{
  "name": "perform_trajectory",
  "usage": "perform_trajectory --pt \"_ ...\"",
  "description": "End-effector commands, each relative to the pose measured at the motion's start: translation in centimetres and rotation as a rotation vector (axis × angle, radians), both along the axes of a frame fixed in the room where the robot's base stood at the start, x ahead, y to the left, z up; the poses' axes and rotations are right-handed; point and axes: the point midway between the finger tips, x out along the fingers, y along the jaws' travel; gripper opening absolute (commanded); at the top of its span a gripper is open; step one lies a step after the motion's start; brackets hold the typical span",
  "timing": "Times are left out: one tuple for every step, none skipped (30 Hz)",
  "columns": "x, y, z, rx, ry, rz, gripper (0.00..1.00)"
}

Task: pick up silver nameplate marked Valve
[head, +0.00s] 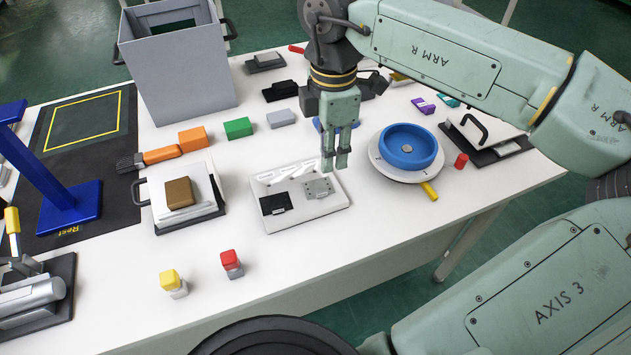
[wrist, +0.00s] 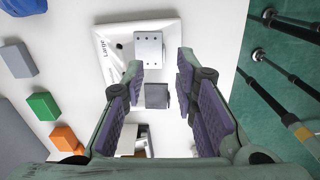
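A silver plate with small holes (head: 318,187) lies on the right part of a white board (head: 310,212). It also shows in the wrist view (wrist: 149,46), beyond my fingertips. I cannot read the word Valve on it or anywhere else. A black piece (head: 275,203) lies on the left part of the board; a dark grey block (wrist: 157,96) shows between my fingers in the wrist view. My gripper (head: 336,165) points down above the back right part of the board. Its fingers (wrist: 160,66) are apart, with nothing held between them.
A blue round dish (head: 408,146) stands close to the right of my gripper. A brown block on a white plate (head: 180,193) is to the left. Green (head: 238,128) and orange (head: 193,139) blocks lie behind.

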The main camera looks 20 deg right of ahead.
Motion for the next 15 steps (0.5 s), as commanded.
perform_trajectory --pt "0.0 0.1 -1.4 0.002 0.001 0.002 0.27" --pt "0.0 0.1 -1.9 0.003 0.001 0.003 0.27" --pt "0.0 0.1 -2.5 0.003 0.001 0.003 0.27" --pt "0.0 0.1 -3.0 0.003 0.000 0.003 0.27" --pt "0.0 0.1 -3.4 0.003 -0.001 0.003 0.27" --pt "0.0 0.1 -3.8 0.004 -0.001 0.003 0.27" --pt "0.0 0.1 -4.0 0.004 -0.001 0.003 0.27" --pt "0.0 0.2 -4.2 0.003 -0.001 0.003 0.27" --pt "0.0 0.2 -4.3 0.003 -0.001 0.003 0.27" --pt "0.0 0.2 -4.5 0.003 -0.001 0.003 0.27" --pt "-0.1 0.2 -4.7 0.003 -0.001 0.003 0.27" --pt "-0.1 0.3 -5.1 0.003 -0.001 0.003 0.27" --pt "-0.2 0.3 -5.5 0.004 -0.001 0.004 0.27" --pt "-0.3 0.4 -5.9 0.005 0.000 0.004 0.27" --pt "-0.4 0.5 -6.5 0.005 0.000 0.005 0.27"
